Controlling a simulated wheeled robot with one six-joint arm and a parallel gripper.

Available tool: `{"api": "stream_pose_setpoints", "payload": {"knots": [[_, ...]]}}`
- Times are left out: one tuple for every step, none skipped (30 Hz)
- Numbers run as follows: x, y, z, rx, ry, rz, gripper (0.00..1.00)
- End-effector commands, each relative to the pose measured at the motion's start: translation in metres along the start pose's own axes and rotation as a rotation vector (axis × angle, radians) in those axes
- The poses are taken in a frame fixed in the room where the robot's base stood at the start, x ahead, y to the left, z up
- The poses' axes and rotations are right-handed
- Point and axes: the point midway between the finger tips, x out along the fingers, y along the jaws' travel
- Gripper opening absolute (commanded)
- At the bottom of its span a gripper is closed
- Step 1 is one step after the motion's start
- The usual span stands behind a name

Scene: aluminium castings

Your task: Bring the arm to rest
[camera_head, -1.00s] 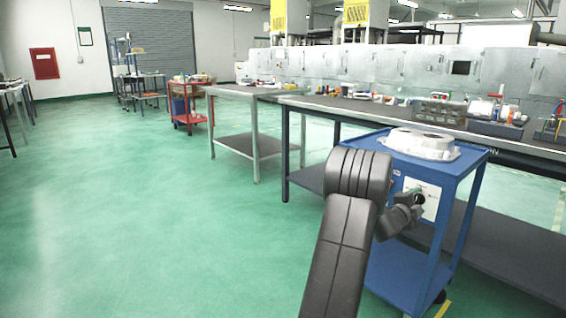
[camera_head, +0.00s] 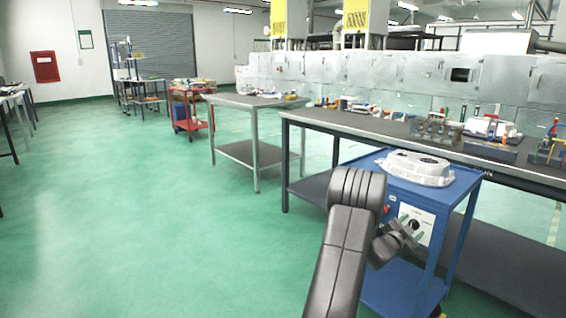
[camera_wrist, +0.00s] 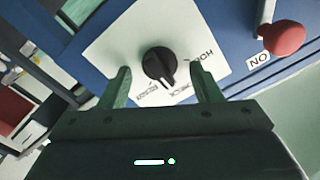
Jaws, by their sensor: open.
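My gripper (camera_head: 402,238) is open and empty, in front of the white control panel on the blue cart (camera_head: 447,218). In the wrist view its two fingers (camera_wrist: 164,76) stand apart with nothing gripped between them. The black rotary knob (camera_wrist: 159,66) on the white panel (camera_wrist: 190,35) shows between and beyond the fingertips. In the head view the knob (camera_head: 414,225) shows just above right of the gripper. My dark arm reaches up from the bottom of the head view and bends over toward the cart.
A silver aluminium casting (camera_head: 416,168) lies on the cart top. A red lever knob (camera_wrist: 284,37) juts from the cart beside the panel. A long workbench (camera_head: 345,122) with parts stands behind the cart. The green floor (camera_head: 150,230) to the left is clear.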

Motion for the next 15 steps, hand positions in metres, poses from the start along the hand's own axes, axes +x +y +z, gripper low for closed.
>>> {"api": "stream_pose_setpoints", "payload": {"knots": [[0.000, -0.003, -0.004, -0.029, -0.001, 0.001, 0.58], [0.000, -0.003, -0.004, -0.047, -0.001, 0.001, 0.58], [-0.010, -0.001, 0.000, -0.043, -0.003, 0.000, 0.58], [-0.015, -0.002, 0.000, -0.043, -0.003, -0.001, 0.58], [-0.020, -0.002, 0.000, -0.042, -0.002, -0.001, 0.58], [-0.026, -0.001, 0.000, -0.041, -0.002, -0.001, 0.58], [-0.030, -0.001, 0.000, -0.041, -0.002, -0.001, 0.58], [-0.034, -0.001, 0.000, -0.041, -0.001, -0.001, 0.58], [-0.039, -0.001, 0.000, -0.041, -0.001, -0.001, 0.58], [-0.043, -0.001, 0.000, -0.040, -0.001, -0.001, 0.58], [-0.046, -0.001, 0.000, -0.040, -0.001, -0.001, 0.58], [-0.050, -0.001, 0.000, -0.039, 0.000, -0.001, 0.58], [-0.052, -0.001, 0.000, -0.039, -0.001, -0.001, 0.58], [-0.054, -0.001, 0.001, -0.038, -0.001, -0.001, 0.58], [-0.057, -0.001, 0.001, -0.038, -0.001, 0.000, 0.58]]}}
